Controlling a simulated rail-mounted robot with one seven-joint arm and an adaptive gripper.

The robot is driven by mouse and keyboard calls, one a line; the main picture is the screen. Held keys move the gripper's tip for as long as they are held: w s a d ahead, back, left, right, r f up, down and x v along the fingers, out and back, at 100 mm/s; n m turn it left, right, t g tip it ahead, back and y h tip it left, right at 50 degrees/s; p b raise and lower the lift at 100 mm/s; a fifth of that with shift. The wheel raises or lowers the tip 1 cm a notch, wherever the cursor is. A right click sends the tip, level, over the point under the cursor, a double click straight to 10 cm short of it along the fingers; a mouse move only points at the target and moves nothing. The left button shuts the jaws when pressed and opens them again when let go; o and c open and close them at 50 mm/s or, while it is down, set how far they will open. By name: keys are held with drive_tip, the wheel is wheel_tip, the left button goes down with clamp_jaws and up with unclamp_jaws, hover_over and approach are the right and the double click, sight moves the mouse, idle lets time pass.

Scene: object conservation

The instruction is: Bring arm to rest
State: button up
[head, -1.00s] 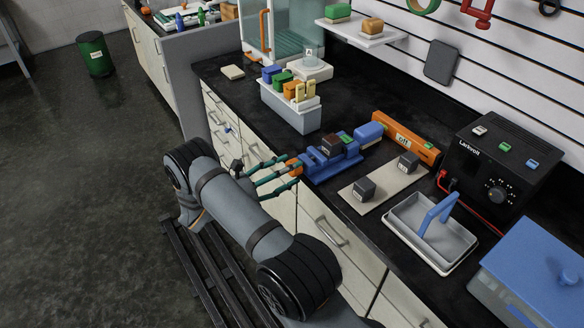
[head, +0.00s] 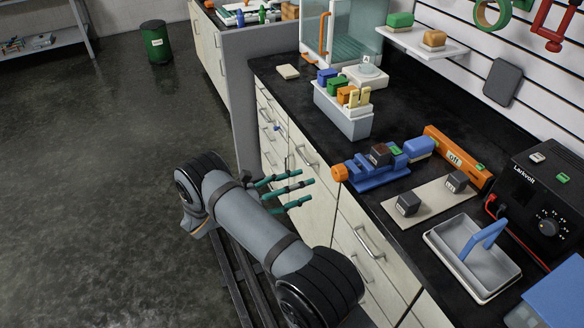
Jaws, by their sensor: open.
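My arm (head: 248,215) is bent in the lower middle of the head view, over the floor and rail beside the bench. My gripper (head: 303,187) has teal fingers spread apart. It is open and empty, in front of the white drawer fronts and left of the bench edge. It is apart from the blue vise-like fixture (head: 372,179) with an orange knob (head: 340,173). A dark block (head: 379,153) sits on that fixture. The wrist is partly hidden behind the arm.
The black bench top (head: 300,105) holds a bin of coloured blocks (head: 342,122), a beige mat (head: 425,215) with two dark cubes, a grey tray (head: 475,270) with a blue handle, and a black power unit (head: 535,205). Open floor (head: 90,190) lies at left.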

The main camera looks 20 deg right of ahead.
sight(334, 174)
drive_tip(key=d, duration=0.4)
drive_tip(key=w+d, duration=0.1)
drive_tip(key=d, duration=0.7)
drive_tip(key=shift+w, duration=0.25)
drive_tip(key=shift+m, duration=0.3)
